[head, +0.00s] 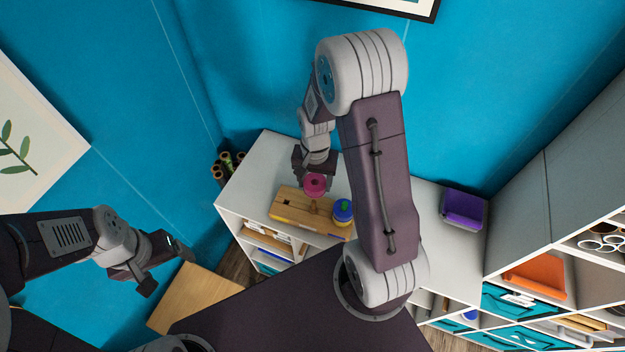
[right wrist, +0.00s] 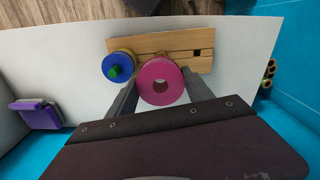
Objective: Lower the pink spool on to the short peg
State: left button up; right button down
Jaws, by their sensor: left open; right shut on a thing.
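The pink spool (head: 316,182) is held between the fingers of my right gripper (head: 315,176). In the right wrist view the spool (right wrist: 148,88) faces the camera, with its centre hole visible. It is over the front middle part of a wooden peg board (head: 290,212), which also shows in the wrist view (right wrist: 178,41). A peg (head: 313,206) seems to stand just below the spool in the head view; the gap is hard to judge. A blue spool (head: 343,215) with a green centre (right wrist: 115,73) sits on the board beside it. My left gripper (head: 168,272) is open and empty, away at the left.
The board lies on a white shelf top (head: 262,165). A purple box (head: 462,208) stands further right on it. Several rolls (head: 227,164) stand past its left end. A wooden surface (head: 195,300) is below my left gripper. White shelving with bins is at the right.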

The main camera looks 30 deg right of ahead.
jog(key=shift+s+d, duration=0.1)
notch_tip(320, 180, down, 6)
jog(key=b, duration=0.4)
jog(key=shift+r, duration=0.15)
jog(key=shift+w+a+f, duration=0.2)
jog(key=shift+w, duration=0.1)
jog(key=shift+b, duration=0.3)
jog(key=shift+a+f, duration=0.1)
jog(key=shift+f, duration=0.25)
